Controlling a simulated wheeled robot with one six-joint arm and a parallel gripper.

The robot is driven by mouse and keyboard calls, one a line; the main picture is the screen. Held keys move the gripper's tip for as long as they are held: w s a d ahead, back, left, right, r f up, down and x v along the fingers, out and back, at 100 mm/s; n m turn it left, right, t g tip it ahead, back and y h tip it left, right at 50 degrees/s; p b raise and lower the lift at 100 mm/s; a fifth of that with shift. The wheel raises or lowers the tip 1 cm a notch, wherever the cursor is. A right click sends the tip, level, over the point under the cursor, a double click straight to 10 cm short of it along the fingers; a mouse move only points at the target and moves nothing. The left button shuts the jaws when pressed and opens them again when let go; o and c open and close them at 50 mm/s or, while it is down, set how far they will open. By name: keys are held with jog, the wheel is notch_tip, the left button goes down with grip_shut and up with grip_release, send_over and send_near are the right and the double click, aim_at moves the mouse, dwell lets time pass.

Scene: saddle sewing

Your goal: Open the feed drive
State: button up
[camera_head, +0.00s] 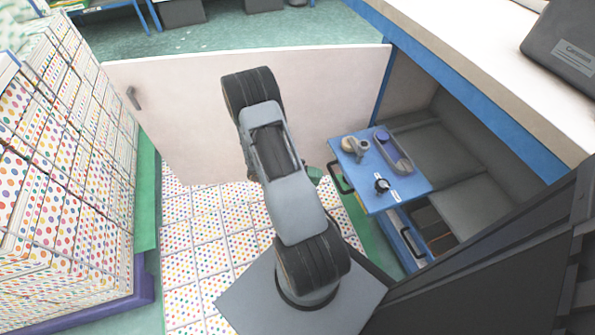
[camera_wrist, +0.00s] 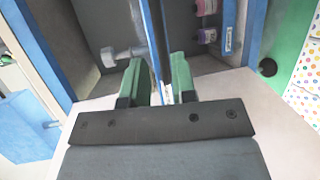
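No part is clearly marked as the feed drive. A blue pulled-out drawer or shelf (camera_head: 411,184) with a dark handle (camera_head: 341,178) on its left side stands in the open cabinet at right. My gripper is mostly hidden behind my own arm in the head view; a bit of green finger (camera_head: 314,174) shows just left of the handle. In the wrist view my gripper (camera_wrist: 158,84) has two green fingers apart, with a thin blue edge (camera_wrist: 155,40) running between them. Whether they touch it I cannot tell.
A grey fitting (camera_head: 355,146), a purple-grey oblong part (camera_head: 393,150) and a small dark knob (camera_head: 382,185) are on the blue top. A lower blue drawer (camera_head: 404,240) is below. The white door (camera_head: 190,105) stands open; dotted boxes (camera_head: 60,190) are stacked at left.

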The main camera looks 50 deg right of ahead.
jog(key=p+v, duration=0.1)
jog(key=v, duration=0.5)
jog(key=shift+w+a, duration=0.2)
jog(key=shift+r, duration=0.1)
jog(key=a+r+n+t+y+p, duration=0.3)
jog(key=r+p, duration=0.7)
jog(key=r, duration=0.8)
jog(key=a+r+n+t+y+p, duration=0.3)
jog(key=a+r+t+p, duration=0.4)
jog(key=r, duration=1.1)
jog(key=a+r+n+t+y+p, duration=0.3)
jog(key=a+r+t+p, duration=0.3)
jog(key=a+r+p, duration=0.4)
notch_tip(320, 180, up, 9)
jog(key=y+p, duration=0.1)
jog(key=p, duration=0.4)
jog(key=shift+w+a+n, duration=0.3)
jog(key=shift+w+a, duration=0.05)
jog(key=shift+a, duration=0.05)
jog(key=shift+r, duration=0.1)
